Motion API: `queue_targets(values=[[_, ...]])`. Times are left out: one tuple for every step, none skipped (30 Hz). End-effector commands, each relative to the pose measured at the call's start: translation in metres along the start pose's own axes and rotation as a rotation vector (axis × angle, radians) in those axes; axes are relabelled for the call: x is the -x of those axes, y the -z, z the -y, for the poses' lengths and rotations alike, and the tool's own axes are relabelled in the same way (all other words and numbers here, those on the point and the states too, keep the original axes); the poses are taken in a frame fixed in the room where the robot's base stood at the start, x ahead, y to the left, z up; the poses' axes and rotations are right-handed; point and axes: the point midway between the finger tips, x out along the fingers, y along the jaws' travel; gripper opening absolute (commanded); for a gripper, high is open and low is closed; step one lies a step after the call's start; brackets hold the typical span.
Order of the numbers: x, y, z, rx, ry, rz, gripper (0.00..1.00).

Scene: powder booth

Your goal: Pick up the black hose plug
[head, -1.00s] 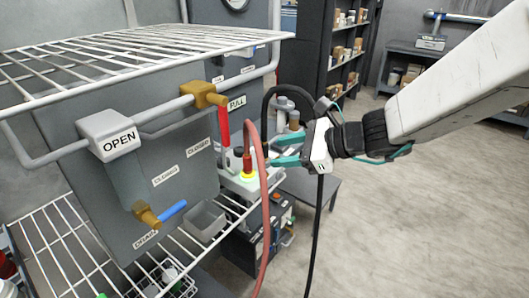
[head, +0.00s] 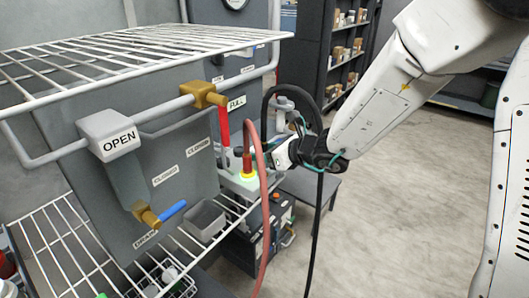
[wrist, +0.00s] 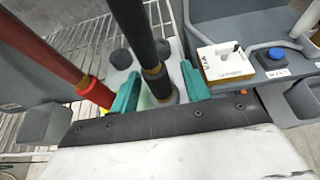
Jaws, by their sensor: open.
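In the wrist view the black hose plug (wrist: 160,86) stands upright at the end of a thick black hose, with a brass collar above it. My gripper (wrist: 159,70) is open, its teal fingers one on each side of the plug, with visible gaps. The black hose (head: 290,88) loops above my gripper there; the plug itself is hidden.
A red hose (wrist: 45,48) with a red plug (wrist: 97,91) stands just left of my gripper. Grey caps (wrist: 121,58) sit on the pale block behind. A white-topped box (wrist: 226,62) and blue knob (wrist: 276,54) are at right. A wire shelf (head: 150,42) is at left.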

Motion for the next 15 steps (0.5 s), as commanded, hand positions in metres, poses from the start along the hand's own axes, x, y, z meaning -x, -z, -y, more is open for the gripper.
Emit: queue_targets(values=[[-0.0004, -0.0002, -0.0001, 0.0, 0.0, 0.0, 0.47], [-0.0004, -0.0003, -0.0001, 0.0, 0.0, 0.0, 0.47], [-0.0002, -0.0003, -0.0001, 0.0, 0.0, 0.0, 0.47], [-0.0002, -0.0003, -0.0001, 0.001, 0.0, 0.0, 0.47], [-0.0001, -0.0003, -0.0002, 0.001, 0.0, 0.0, 0.47], [-0.0001, -0.0003, -0.0002, 0.001, 0.0, 0.001, 0.41], [-0.0001, -0.0003, -0.0002, 0.001, 0.0, 0.001, 0.33], [0.0, -0.0003, -0.0002, 0.001, 0.0, 0.001, 0.24], [0.0, -0.0004, -0.0002, 0.001, 0.0, 0.001, 0.13], [0.0, -0.0003, -0.0002, 0.001, 0.0, 0.001, 0.05], [0.0001, -0.0003, -0.0001, 0.001, 0.0, 0.001, 0.0], [0.0001, -0.0003, -0.0001, 0.001, 0.0, 0.001, 0.0], [0.0001, -0.0005, -0.0001, 0.001, 0.0, 0.001, 0.0], [0.0002, -0.0005, -0.0001, 0.001, 0.0, 0.001, 0.0], [0.0002, -0.0005, 0.0, 0.001, 0.0, 0.001, 0.0]])
